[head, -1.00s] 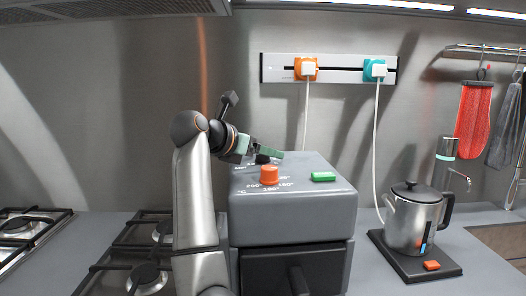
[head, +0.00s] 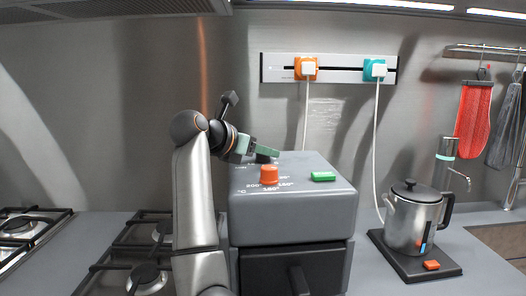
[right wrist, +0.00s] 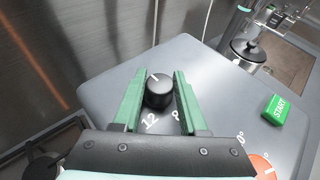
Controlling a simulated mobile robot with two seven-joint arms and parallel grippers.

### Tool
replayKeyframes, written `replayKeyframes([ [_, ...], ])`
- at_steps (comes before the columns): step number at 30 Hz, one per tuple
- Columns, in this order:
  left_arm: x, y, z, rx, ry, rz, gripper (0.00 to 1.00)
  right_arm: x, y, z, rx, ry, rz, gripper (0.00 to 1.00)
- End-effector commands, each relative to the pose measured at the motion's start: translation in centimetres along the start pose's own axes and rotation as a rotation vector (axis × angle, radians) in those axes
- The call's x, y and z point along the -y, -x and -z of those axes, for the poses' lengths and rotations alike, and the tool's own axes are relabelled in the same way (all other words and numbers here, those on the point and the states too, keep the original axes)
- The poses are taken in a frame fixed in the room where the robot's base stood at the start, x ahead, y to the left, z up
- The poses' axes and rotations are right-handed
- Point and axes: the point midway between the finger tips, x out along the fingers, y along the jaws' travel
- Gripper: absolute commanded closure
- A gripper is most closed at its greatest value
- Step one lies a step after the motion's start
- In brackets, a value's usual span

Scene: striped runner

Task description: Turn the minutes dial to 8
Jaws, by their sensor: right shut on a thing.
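The minutes dial is a black round knob (right wrist: 158,94) on top of the grey oven, with a white pointer line on its upper face. In the head view the right gripper (head: 268,152) reaches the back left of the oven top and partly hides the dial. My left gripper is not in view.
The grey oven (head: 290,228) carries an orange temperature knob (head: 269,176) and a green START button (head: 323,176) near the dial. A kettle (head: 412,222) stands on its base to the right. Gas burners (head: 150,275) lie left. A socket rail (head: 340,69) is on the wall behind.

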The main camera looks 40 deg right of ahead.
Motion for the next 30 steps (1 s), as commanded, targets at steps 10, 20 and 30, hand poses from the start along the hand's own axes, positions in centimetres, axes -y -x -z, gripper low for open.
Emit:
replayKeyframes([
  [10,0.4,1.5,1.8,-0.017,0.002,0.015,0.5,-0.1,0.3,-0.5,-0.001,-0.033,0.089,1.0],
  [20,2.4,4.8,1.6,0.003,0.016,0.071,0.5,-0.1,0.3,-0.7,0.0,-0.118,0.294,1.0],
  [30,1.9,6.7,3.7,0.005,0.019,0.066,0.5,0.0,0.2,-0.5,0.001,-0.179,0.433,1.0],
])
